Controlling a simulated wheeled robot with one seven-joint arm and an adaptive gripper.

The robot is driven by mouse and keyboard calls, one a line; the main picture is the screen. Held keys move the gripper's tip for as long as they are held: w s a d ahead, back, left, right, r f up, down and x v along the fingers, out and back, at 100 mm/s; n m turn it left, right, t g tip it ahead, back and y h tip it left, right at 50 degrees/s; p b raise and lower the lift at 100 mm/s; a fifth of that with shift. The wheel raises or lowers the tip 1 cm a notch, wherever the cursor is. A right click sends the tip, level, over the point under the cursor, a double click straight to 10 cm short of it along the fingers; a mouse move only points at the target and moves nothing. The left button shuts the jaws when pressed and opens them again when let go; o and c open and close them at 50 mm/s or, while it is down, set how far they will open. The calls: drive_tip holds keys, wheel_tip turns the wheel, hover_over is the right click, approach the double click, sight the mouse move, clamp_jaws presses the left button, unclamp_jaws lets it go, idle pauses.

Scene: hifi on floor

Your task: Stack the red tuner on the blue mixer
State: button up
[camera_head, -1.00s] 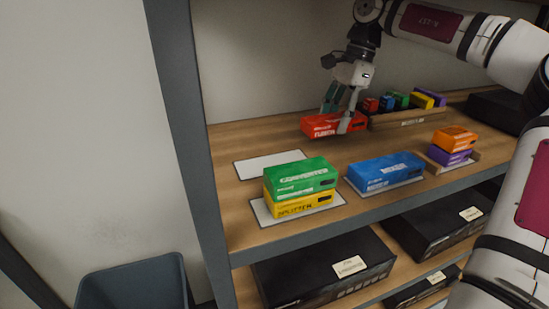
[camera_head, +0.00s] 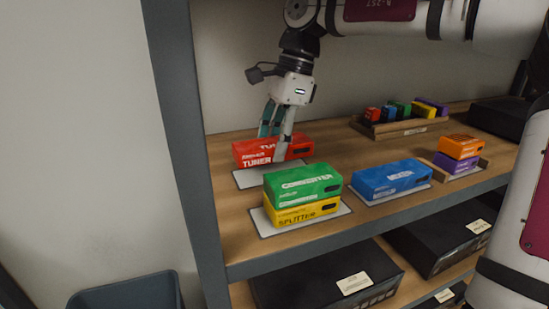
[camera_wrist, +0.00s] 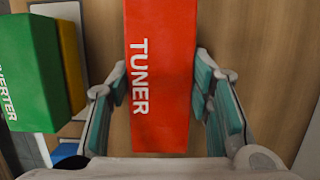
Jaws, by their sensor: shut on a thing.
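The red tuner (camera_head: 252,152) is a flat box held by my gripper (camera_head: 276,140) over the white mat (camera_head: 252,178) at the back left of the shelf. In the wrist view the tuner (camera_wrist: 160,75) lies between the two fingers of my gripper (camera_wrist: 160,95), which are shut on its sides. The tuner looks level; whether it touches the mat is hard to tell. The blue mixer (camera_head: 391,178) lies flat on its own white mat (camera_head: 368,200) at the front right, with nothing on top. My gripper is to the left of and behind the mixer.
A green converter (camera_head: 302,185) sits on a yellow splitter (camera_head: 300,212), between the tuner and the shelf's front edge. An orange box (camera_head: 459,146) sits on a purple one (camera_head: 455,163) at right. A wooden tray (camera_head: 385,130) holds several small coloured blocks. A shelf post (camera_head: 190,130) stands at left.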

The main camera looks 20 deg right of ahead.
drive_tip(key=shift+f, duration=1.55)
drive_tip(key=shift+f, duration=0.15)
drive_tip(key=o, duration=1.3)
drive_tip(key=shift+o, duration=0.2)
drive_tip(key=shift+d+f+b, duration=0.1)
drive_tip(key=shift+f+b, duration=0.05)
drive_tip(key=shift+b, duration=0.65)
